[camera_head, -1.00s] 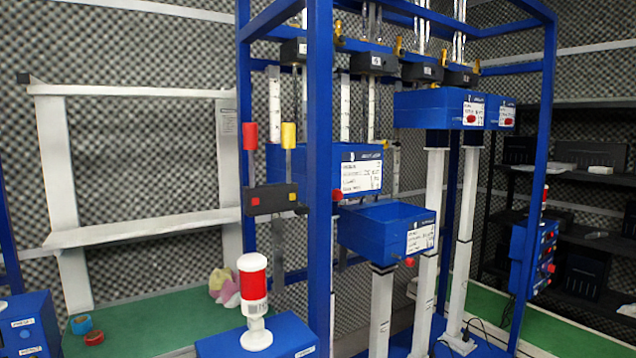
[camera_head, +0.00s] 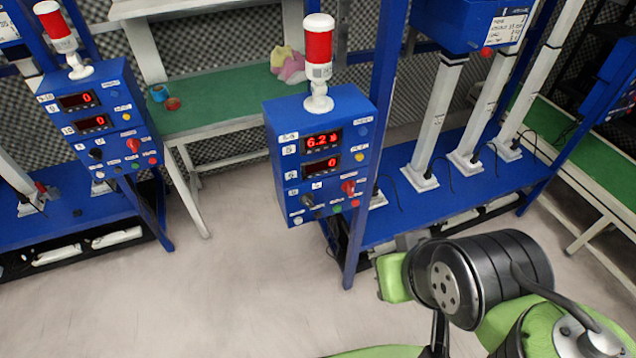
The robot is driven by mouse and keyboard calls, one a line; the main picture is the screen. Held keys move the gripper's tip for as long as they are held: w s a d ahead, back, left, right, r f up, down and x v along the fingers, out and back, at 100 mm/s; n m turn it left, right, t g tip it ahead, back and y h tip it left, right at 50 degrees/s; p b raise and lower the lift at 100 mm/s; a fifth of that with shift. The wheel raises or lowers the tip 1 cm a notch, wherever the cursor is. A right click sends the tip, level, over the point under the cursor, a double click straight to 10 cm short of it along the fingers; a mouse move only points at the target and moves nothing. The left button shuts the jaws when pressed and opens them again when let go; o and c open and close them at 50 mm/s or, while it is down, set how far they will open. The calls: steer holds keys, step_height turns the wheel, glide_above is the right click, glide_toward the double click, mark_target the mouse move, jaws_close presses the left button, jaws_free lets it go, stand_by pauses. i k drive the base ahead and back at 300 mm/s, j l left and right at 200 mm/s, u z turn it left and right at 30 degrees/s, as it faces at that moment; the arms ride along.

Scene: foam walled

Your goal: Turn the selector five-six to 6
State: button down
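A blue control box (camera_head: 322,155) stands in the middle of the head view. Its two red displays read about 6.2 (camera_head: 323,141) and 0 (camera_head: 322,165), with small labels beside them that look like 5 and 6. Below them are a black selector knob (camera_head: 308,201) on the left and a red knob (camera_head: 348,187) on the right. The black knob has small labels around it; which one it points to is too small to tell. My green and black arm shows at the lower right, apart from the box. My gripper is not in view.
A similar blue control box (camera_head: 100,125) with displays at 0 stands at the left. A red and white signal lamp (camera_head: 318,60) tops the middle box. A green-topped bench (camera_head: 215,103) stands behind, with a blue frame at the right. Grey floor (camera_head: 230,285) in front is clear.

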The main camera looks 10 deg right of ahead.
mark_target(307, 199)
steer(key=i+j+u, duration=0.1)
steer(key=j, duration=0.35)
steer(key=i+j+u, duration=0.1)
steer(key=j, duration=0.3)
steer(key=i+j+u, duration=0.1)
steer(key=j, duration=0.35)
steer(key=i, duration=0.05)
